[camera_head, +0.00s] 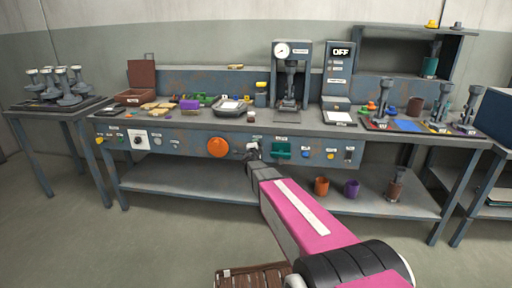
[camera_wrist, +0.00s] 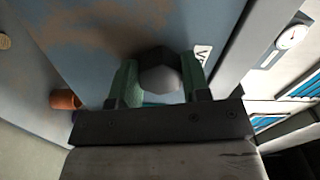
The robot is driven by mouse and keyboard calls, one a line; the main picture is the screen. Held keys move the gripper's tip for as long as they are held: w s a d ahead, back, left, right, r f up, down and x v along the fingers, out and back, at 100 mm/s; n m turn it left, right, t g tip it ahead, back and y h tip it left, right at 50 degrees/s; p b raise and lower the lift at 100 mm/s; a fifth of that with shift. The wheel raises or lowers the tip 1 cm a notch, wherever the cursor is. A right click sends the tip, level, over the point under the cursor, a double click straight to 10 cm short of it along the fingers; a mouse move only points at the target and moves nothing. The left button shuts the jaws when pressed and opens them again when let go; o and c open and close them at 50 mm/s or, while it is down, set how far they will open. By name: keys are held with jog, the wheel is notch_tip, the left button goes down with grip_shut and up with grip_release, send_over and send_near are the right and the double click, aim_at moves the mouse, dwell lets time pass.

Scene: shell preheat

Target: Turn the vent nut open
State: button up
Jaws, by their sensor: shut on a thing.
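The vent nut (camera_wrist: 160,70), a dark grey faceted knob, sits between the two green fingers of my gripper (camera_wrist: 159,80) in the wrist view. My gripper is shut on its sides. In the head view my gripper (camera_head: 253,151) reaches the front panel of the bench, right of a big orange knob. My wrist and fingers mostly hide the nut there, so its turn angle cannot be told.
The orange knob (camera_head: 217,147) is close on the left and a green block (camera_head: 281,150) close on the right of the panel. A gauge press (camera_head: 290,75) and an OFF display unit (camera_head: 339,75) stand on the bench (camera_head: 240,123). Cups sit on the lower shelf (camera_head: 210,181).

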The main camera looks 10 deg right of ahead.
jog(key=o, duration=0.9)
jog(key=v, duration=1)
jog(key=shift+s+a, duration=0.1)
jog(key=shift+s, duration=0.3)
